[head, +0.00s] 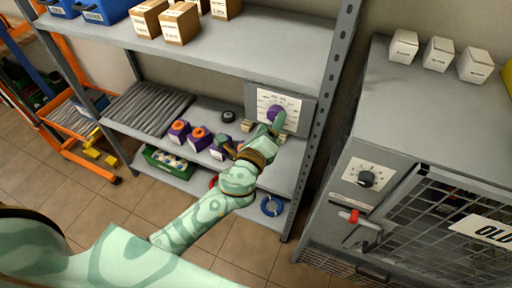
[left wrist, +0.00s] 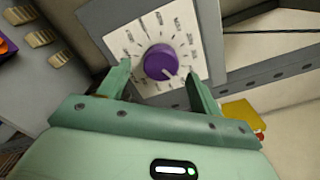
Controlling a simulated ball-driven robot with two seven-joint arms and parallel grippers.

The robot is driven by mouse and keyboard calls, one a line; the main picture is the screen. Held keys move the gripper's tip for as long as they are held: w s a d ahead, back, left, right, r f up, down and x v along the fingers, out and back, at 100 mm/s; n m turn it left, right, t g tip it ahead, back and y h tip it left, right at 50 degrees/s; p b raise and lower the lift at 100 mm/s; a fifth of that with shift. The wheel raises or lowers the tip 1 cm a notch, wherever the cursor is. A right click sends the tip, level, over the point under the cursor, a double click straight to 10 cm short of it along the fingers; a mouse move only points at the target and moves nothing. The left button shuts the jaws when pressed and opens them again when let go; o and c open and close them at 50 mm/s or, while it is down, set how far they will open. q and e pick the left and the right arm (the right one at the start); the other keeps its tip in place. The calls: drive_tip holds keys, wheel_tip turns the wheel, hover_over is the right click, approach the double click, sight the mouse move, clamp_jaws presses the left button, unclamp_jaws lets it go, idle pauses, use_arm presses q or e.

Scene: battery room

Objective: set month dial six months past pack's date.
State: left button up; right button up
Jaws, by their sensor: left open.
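The month dial is a purple knob (left wrist: 161,62) on a white card (left wrist: 128,44) with small print around it, fixed to a grey plate. In the head view the purple knob (head: 275,112) is on the shelf's right side. My left gripper (head: 272,127) reaches it from below. In the left wrist view my left gripper (left wrist: 160,82) is open, with one finger on each side below the knob, not closed on it. A light mark shows on the knob's lower right edge. Purple packs (head: 199,138) stand on the same shelf; their print is too small to read. My right gripper is not in view.
Grey rods (head: 148,108) lie left on that shelf, and a dark round item (head: 228,116) sits near the dial. Cardboard boxes (head: 180,22) stand above. A grey cabinet (head: 385,115) with a black knob (head: 366,179) and mesh door stands at right.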

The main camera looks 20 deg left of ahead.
use_arm(q)
drive_tip(key=s+b, duration=0.2)
drive_tip(key=s, duration=1.2)
drive_tip(key=shift+s+a, duration=0.15)
drive_tip(key=shift+a, duration=0.1)
drive_tip(key=s+a+f+n+g, duration=0.1)
drive_tip(key=s+f+n+g, duration=0.25)
drive_tip(key=f, duration=0.75)
drive_tip(key=s+a+f+n+g, duration=0.1)
drive_tip(key=s+f+n+g, duration=0.25)
drive_tip(key=f, duration=0.65)
drive_tip(key=s+a+f+n+g, duration=0.15)
drive_tip(key=f+n, duration=0.25)
drive_tip(key=f, duration=0.7)
drive_tip(key=s+a+f+n+g, duration=0.2)
drive_tip(key=s+f+n+g, duration=0.1)
drive_tip(key=s+f, duration=0.3)
drive_tip(key=s+a+f+n+g+b, duration=0.1)
drive_tip(key=s+f+n, duration=0.3)
drive_tip(key=s, duration=0.7)
drive_tip(key=s+a+f+n+g, duration=0.3)
drive_tip(key=s+f+n+g, duration=0.1)
drive_tip(key=s+f, duration=0.4)
drive_tip(key=shift+s+f+g+y, duration=0.2)
drive_tip(key=shift+s+g+y, duration=0.1)
drive_tip(key=shift+g, duration=0.05)
